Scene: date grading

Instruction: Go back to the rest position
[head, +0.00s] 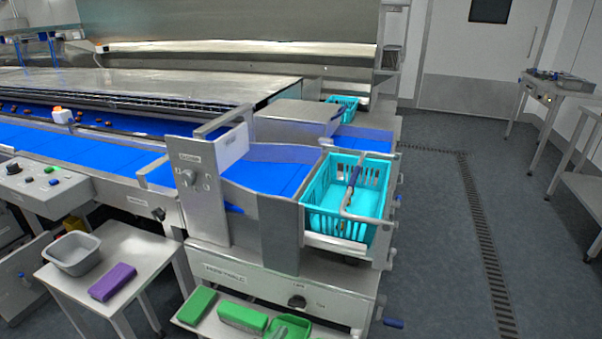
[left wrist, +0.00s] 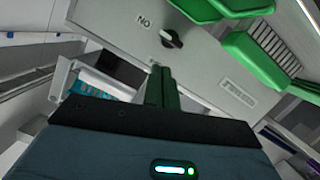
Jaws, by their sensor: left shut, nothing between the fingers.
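My left gripper (left wrist: 162,88) shows in the left wrist view as a dark, narrow pair of fingers, closed together with nothing held. Beyond it is the grey machine front with a black knob (left wrist: 172,38). I cannot make out either of my grippers in the head view. My right gripper is in neither view.
A turquoise basket (head: 325,212) stands at the end of the blue conveyor (head: 268,176). Green cleaning items (head: 242,316) lie on a low shelf. A small table (head: 150,250) holds a grey tub (head: 72,262) and a purple block (head: 112,282). Floor (head: 425,230) at the right is clear.

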